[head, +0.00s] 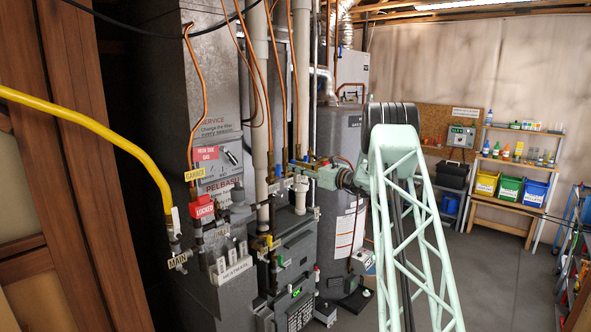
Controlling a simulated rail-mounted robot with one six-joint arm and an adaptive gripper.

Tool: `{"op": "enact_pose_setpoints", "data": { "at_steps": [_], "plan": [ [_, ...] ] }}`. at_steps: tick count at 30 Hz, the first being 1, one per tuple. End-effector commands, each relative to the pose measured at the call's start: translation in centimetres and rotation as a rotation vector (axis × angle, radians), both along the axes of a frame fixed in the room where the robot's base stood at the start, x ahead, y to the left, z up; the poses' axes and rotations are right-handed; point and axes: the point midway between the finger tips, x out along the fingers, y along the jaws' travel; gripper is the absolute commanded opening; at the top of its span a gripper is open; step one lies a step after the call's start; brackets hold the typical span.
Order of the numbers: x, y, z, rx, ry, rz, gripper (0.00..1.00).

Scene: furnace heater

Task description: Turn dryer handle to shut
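My gripper (298,172) is at the end of my mint-green arm, at the valves and pipes on the right side of the grey furnace. It is small and crowded by pipes, so its fingers do not show clearly. I can read no label that says dryer. Small brass fittings lie right at the gripper, and whether it touches a handle there cannot be told. A yellow valve handle (268,241) sits lower on the pipes. A red LOCKED tag (201,208) and a yellow GARAGE tag (195,174) hang on the gas piping to the left, above a MAIN tag (178,260).
Thin copper tubes (257,60) and white vertical pipes (258,120) stand close to the gripper. A yellow gas hose (90,125) curves in from the left. A grey water heater (350,200) stands behind my arm. Shelves with bins (510,188) are at the far right; the floor before them is clear.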

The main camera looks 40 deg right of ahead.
Motion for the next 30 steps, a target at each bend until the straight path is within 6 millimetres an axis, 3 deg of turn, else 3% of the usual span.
{"op": "enact_pose_setpoints", "data": {
  "at_steps": [2,9,30],
  "plan": [
    [-0.01,0.00,-0.01,0.000,0.000,0.000,0.22],
    [-0.02,-0.01,-0.01,0.000,0.000,0.000,0.00],
    [-0.02,-0.04,0.07,0.128,0.029,-0.001,0.00]
  ]
}}
